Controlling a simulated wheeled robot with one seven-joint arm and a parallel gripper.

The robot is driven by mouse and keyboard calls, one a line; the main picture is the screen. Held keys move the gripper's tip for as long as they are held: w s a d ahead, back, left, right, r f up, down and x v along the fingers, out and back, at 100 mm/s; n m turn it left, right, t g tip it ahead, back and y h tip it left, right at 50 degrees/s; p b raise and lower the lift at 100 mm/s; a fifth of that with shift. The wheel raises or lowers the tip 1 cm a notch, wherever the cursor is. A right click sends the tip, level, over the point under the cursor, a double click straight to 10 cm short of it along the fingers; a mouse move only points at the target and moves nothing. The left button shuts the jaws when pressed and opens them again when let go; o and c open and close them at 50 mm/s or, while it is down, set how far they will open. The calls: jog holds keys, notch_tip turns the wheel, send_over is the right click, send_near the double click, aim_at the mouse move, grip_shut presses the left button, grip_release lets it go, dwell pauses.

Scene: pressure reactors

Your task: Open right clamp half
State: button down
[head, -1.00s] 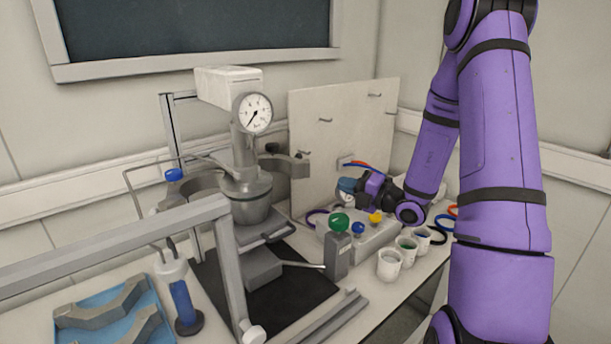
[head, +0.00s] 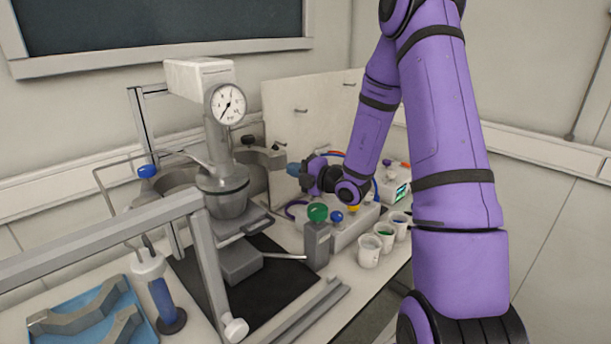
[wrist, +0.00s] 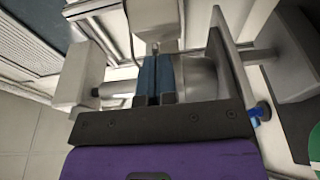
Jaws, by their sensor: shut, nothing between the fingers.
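The reactor (head: 222,195) stands left of centre in the head view, with a round gauge (head: 228,104) above its vessel. The right clamp half (head: 263,158) is a grey curved piece beside the reactor's neck, standing out to the right. The left clamp half (head: 178,179) is a similar grey arc at the left side. My gripper (head: 294,170) is just right of the right clamp half's outer end; I cannot tell whether they touch. In the wrist view its blue fingers (wrist: 158,76) are together with nothing between them. Which grey part there is the clamp is unclear.
A green-knobbed post (head: 317,228), a box with blue and yellow knobs (head: 350,232) and several white cups (head: 369,251) stand below my gripper. A pale upright panel (head: 311,108) is behind. A grey frame bar (head: 100,240) and a blue tray (head: 90,318) are at the left front.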

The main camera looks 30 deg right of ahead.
jog(key=shift+w+d, duration=0.2)
jog(key=shift+w, duration=0.4)
jog(key=shift+w+d, duration=0.2)
jog(key=shift+w, duration=0.35)
jog(key=w, duration=0.1)
jog(key=w+d, duration=0.1)
jog(key=w+y, duration=0.1)
jog(key=shift+d+n+g, duration=0.25)
jog(key=shift+n+g, duration=0.05)
jog(key=shift+n, duration=0.1)
